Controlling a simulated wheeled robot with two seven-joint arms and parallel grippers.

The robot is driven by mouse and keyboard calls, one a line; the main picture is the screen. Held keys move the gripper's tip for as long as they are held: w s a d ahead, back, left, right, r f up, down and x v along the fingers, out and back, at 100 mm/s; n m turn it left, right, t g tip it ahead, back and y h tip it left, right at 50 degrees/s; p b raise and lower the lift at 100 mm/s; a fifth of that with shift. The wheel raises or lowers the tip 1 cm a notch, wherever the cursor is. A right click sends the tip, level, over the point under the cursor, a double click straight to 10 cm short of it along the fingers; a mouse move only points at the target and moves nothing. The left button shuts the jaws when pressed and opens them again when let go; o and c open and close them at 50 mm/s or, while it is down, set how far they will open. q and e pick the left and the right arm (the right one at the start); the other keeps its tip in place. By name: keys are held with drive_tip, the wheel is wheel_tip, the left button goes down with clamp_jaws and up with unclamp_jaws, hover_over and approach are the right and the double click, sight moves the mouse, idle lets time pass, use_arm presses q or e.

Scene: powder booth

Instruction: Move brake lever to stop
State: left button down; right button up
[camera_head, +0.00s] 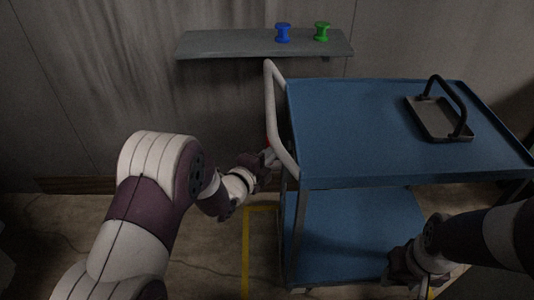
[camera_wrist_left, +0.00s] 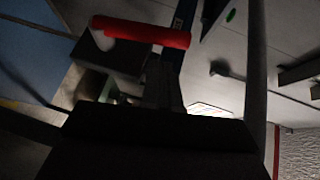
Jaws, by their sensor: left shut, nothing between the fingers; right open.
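The brake lever's red grip (camera_wrist_left: 140,32) lies across the upper part of the left wrist view, close in front of my left gripper. In the head view only a small bit of red (camera_head: 268,145) shows by the cart's white push handle (camera_head: 272,100), mostly hidden. My left gripper (camera_head: 270,157) is shut and empty, right beside that handle at the cart's left end. Whether it touches the lever I cannot tell. My right gripper (camera_head: 402,270) is open, low in front of the cart's lower shelf, apart from the lever.
The blue cart (camera_head: 360,125) has a dark tray with a black handle (camera_head: 440,120) on its top. A wall shelf (camera_head: 225,44) behind holds a blue spool (camera_head: 282,33) and a green spool (camera_head: 321,32). Yellow floor tape (camera_head: 246,250) runs beside the cart. The floor at left is clear.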

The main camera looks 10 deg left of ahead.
sight(267, 140)
use_arm(q)
drive_tip(key=shift+w+a+f, duration=0.15)
drive_tip(key=shift+w+a, duration=0.3)
drive_tip(key=shift+w, duration=0.35)
drive_tip(key=w+g+p, duration=0.1)
drive_tip(key=p, duration=0.2)
drive_tip(key=w+r+n+g+p, duration=0.1)
drive_tip(key=g+p, duration=0.1)
drive_tip(key=p, duration=0.1)
drive_tip(key=shift+w+a+r+n, duration=0.15)
drive_tip(key=shift+w+a+n, duration=0.1)
drive_tip(key=shift+a+n, duration=0.1)
drive_tip(key=shift+w+a+g+p, duration=0.1)
drive_tip(key=shift+w+g+p, duration=0.2)
drive_tip(key=shift+g+p, duration=0.15)
drive_tip(key=shift+w+f, duration=0.2)
drive_tip(key=shift+f, duration=0.1)
drive_tip(key=shift+w+a+f, duration=0.15)
drive_tip(key=shift+w, duration=0.25)
drive_tip(key=shift+w+a+f, duration=0.1)
drive_tip(key=shift+w+a, duration=0.05)
drive_tip(key=shift+w, duration=0.2)
drive_tip(key=shift+r, duration=0.1)
